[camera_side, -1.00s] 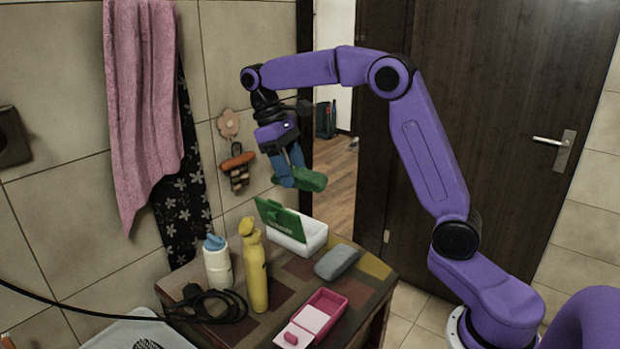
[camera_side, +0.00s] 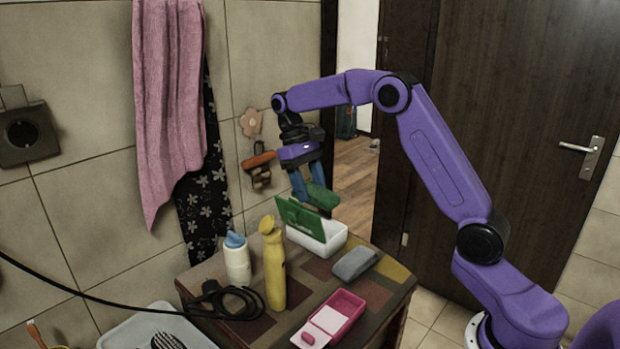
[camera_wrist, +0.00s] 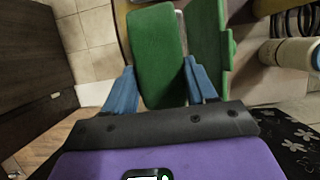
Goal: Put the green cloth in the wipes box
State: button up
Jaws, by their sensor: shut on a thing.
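The green cloth (camera_side: 322,197) is a folded pad held between the blue fingers of my gripper (camera_side: 311,188). In the wrist view the cloth (camera_wrist: 156,45) sticks out past the fingertips, with a blue finger on each side. The wipes box (camera_side: 325,240) is a white tub on the small table, with its green lid (camera_side: 295,218) standing open on the left. The cloth hangs just above the tub, close to the lid. In the wrist view the lid (camera_wrist: 208,38) lies right beside the cloth. The inside of the tub is mostly hidden.
A yellow bottle (camera_side: 274,272) and a white bottle with a blue cap (camera_side: 237,262) stand left of the box. A grey block (camera_side: 355,263) and a pink box (camera_side: 340,312) are at the front right. A black cable (camera_side: 228,303) lies at the left.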

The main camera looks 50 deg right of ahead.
jog(key=shift+f, duration=3.05)
jog(key=o, duration=1.1)
jog(key=v, duration=1.2)
